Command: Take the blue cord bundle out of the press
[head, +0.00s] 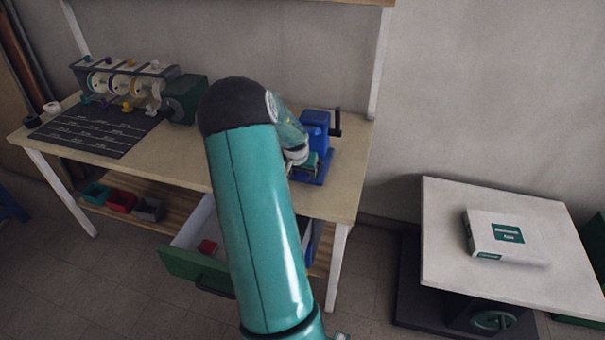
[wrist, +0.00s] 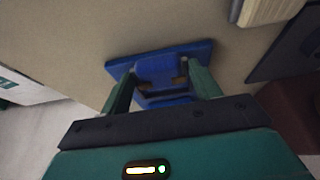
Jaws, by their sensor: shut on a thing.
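The blue press (head: 315,122), with a black crank handle, stands at the right end of the workbench. It also shows from above in the wrist view (wrist: 188,50), with its blue base plate. My gripper (wrist: 158,78) is at the press, its two green fingers on either side of a blue piece within the press outline. The fingers are shut on this piece, which fits the blue cord bundle, but blue against blue makes its outline hard to tell. In the head view my arm hides most of the gripper and the bundle.
The workbench (head: 185,155) holds a spool rack (head: 122,82), a dark mat (head: 95,130) and a green block (head: 185,97) at left. An open drawer (head: 195,262) juts out below. A white box (head: 505,238) lies on a separate table (head: 450,275) at right.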

